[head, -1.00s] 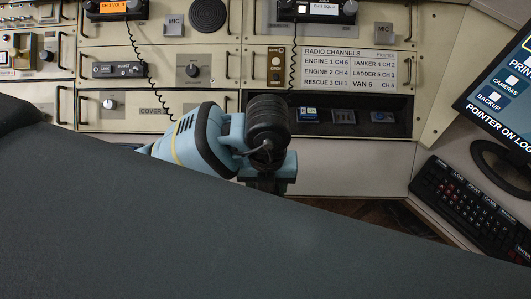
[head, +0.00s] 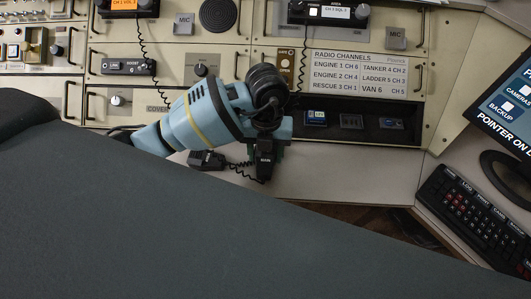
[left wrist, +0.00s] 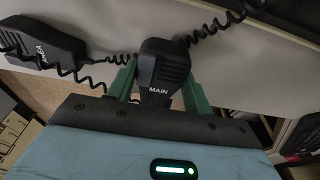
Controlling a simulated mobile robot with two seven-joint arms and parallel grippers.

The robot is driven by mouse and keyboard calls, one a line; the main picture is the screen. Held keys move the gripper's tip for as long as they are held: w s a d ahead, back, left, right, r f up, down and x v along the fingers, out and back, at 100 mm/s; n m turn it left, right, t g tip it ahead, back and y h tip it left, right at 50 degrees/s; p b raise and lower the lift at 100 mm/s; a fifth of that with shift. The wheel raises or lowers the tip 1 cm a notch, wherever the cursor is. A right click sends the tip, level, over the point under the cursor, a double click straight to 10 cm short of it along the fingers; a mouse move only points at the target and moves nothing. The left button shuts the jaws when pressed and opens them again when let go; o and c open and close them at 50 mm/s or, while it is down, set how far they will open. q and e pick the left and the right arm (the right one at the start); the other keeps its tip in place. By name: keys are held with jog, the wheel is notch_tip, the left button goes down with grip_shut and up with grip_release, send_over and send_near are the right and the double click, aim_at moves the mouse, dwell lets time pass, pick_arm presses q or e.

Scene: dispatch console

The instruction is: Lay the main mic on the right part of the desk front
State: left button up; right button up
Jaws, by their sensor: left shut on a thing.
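The black main mic (left wrist: 164,69), marked MAIN, is between the two green fingers of my left gripper (left wrist: 160,88) in the left wrist view. My left gripper is shut on it. In the head view the main mic (head: 264,160) shows below my left gripper (head: 268,150), over the pale desk front (head: 345,178). Its coiled cord runs off to the left. I cannot tell whether the mic touches the desk. The right part of the desk front, right of the gripper, is bare. My right gripper is not in view.
A second black mic (head: 207,160) lies on the desk left of the main mic; it also shows in the left wrist view (left wrist: 42,45). A dark recess (head: 350,123) with small devices is behind the desk strip. A keyboard (head: 475,215) and a monitor (head: 510,105) stand at the right.

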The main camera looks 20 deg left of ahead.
pick_arm(q)
jog(key=shift+f, duration=0.8)
jog(key=shift+f, duration=0.15)
jog(key=o, duration=1.1)
jog(key=shift+c, duration=0.2)
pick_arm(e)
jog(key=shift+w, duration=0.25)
pick_arm(q)
notch_tip(320, 180, up, 12)
jog(key=w+p, duration=0.1)
jog(key=w, duration=0.1)
jog(key=shift+a+p, duration=0.3)
jog(key=shift+p, duration=0.05)
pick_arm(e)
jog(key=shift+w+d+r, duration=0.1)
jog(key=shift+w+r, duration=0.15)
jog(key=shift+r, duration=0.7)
